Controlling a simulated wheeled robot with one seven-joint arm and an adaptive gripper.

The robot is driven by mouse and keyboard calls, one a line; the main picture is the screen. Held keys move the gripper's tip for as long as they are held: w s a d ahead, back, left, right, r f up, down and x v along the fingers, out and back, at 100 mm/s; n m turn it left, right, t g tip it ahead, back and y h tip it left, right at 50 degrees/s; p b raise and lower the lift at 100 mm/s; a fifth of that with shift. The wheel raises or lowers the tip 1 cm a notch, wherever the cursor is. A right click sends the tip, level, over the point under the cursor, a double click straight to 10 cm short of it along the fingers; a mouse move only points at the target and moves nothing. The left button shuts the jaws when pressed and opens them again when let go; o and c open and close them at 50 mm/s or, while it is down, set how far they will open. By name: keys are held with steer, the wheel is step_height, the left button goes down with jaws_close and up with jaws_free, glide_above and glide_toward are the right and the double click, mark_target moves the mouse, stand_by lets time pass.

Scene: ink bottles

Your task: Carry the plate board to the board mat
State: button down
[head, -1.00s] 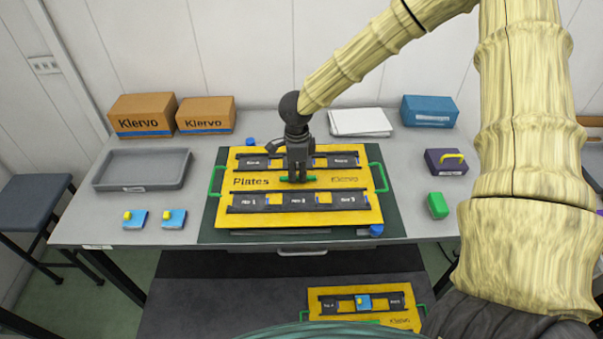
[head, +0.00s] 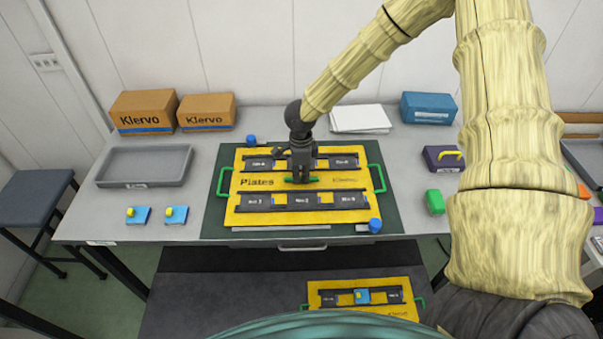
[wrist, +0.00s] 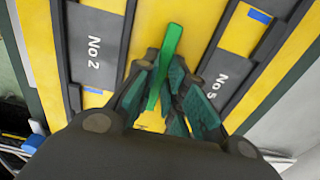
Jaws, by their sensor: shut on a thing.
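The plate board (head: 240,208) is a yellow board marked "Plates", with dark strips and green side handles. It is over the dark green board mat (head: 392,218) on the grey table, with mat showing around it. My gripper (head: 300,179) is shut on the green bar at the board's middle. The wrist view shows the fingers (wrist: 158,92) on both sides of the green bar (wrist: 166,60), with the yellow board beneath. The board looks about level; I cannot tell whether it touches the mat.
Blue pegs (head: 375,226) (head: 252,140) stand at two mat corners. A grey tray (head: 145,168) and two small blue blocks (head: 138,215) (head: 176,214) lie left. A purple box (head: 440,160) and green block (head: 435,201) stand right. Another yellow board (head: 400,310) lies lower in front.

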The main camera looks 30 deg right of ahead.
mark_target(301, 178)
steer(key=shift+f, duration=0.1)
steer(key=c, duration=1.5)
jaws_free()
step_height(301, 178, up, 12)
steer(key=shift+r+b, duration=0.15)
steer(key=shift+b, duration=0.95)
